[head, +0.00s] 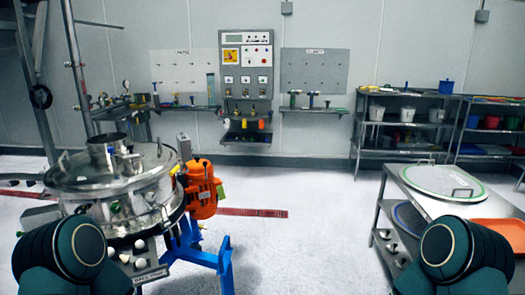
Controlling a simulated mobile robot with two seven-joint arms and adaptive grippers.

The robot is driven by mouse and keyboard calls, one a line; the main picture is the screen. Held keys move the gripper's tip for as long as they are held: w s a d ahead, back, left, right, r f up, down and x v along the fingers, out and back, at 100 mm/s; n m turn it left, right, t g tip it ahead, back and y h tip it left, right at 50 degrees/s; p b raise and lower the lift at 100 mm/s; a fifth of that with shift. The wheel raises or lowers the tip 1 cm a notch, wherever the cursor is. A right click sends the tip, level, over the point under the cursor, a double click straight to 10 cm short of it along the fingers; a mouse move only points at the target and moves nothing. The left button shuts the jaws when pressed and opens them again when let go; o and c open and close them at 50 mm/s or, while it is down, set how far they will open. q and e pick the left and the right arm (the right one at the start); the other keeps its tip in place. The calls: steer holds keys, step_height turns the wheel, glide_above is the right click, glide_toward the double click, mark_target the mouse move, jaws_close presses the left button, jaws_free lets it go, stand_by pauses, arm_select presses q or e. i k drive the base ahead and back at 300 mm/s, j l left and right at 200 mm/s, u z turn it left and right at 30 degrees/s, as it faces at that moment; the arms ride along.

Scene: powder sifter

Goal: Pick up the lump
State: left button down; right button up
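Several small pale rounded pieces (140,262) sit low at the front of the steel sifter (120,195), by a labelled plate (150,274). They look like lumps, but at this size I cannot tell whether they are loose lumps or fittings. I cannot single out one lump for sure. My two arms show only as dark teal links at the bottom left and bottom right corners. Neither gripper is in view.
An orange motor (202,188) and blue stand (222,262) are beside the sifter. A steel cart (382,207) with round screens (440,181) and an orange tray (499,231) stands at right. A control panel (246,72) and shelves (395,141) line the back. The middle floor is clear.

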mark_target(125, 258)
steer(key=u, duration=1.15)
